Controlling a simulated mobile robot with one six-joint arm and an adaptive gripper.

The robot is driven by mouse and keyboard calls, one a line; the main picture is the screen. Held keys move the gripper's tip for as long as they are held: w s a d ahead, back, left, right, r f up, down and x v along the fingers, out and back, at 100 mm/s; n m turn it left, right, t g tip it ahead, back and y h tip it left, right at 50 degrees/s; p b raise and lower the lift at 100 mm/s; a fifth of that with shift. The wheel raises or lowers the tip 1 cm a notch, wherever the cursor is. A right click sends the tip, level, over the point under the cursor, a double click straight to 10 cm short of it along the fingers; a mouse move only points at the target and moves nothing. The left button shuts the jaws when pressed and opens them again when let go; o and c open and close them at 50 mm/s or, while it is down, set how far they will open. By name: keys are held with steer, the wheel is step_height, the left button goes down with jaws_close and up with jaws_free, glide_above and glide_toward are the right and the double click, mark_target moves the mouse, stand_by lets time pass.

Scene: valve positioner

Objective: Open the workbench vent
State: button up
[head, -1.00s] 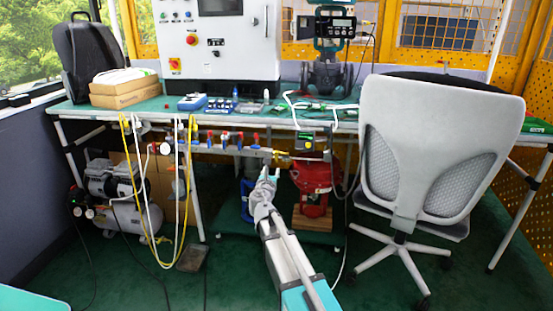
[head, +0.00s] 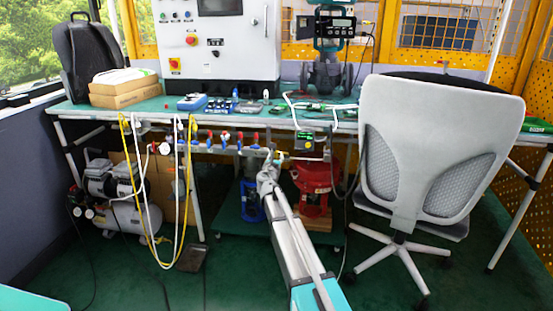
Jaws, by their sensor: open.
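A grey air manifold pipe (head: 215,147) runs under the front edge of the workbench (head: 120,113), with several small red and blue valve handles along it. A small yellow piece (head: 277,155) shows at its right end, close to my gripper. I cannot tell for certain which fitting is the vent. My gripper (head: 269,163) is open, at the right end of the manifold below the bench edge. It appears close to the pipe end, but whether it touches is too small to tell. My arm hides part of the blue item behind it.
A grey office chair (head: 430,150) stands to the right of my arm. A red actuator (head: 315,178) stands under the bench just right of my gripper. Yellow and white hoses (head: 182,220) hang on the left, near a compressor (head: 125,215). Green floor is clear in front.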

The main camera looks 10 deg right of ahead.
jaws_close()
steer(key=shift+d, duration=0.15)
stand_by(0.4)
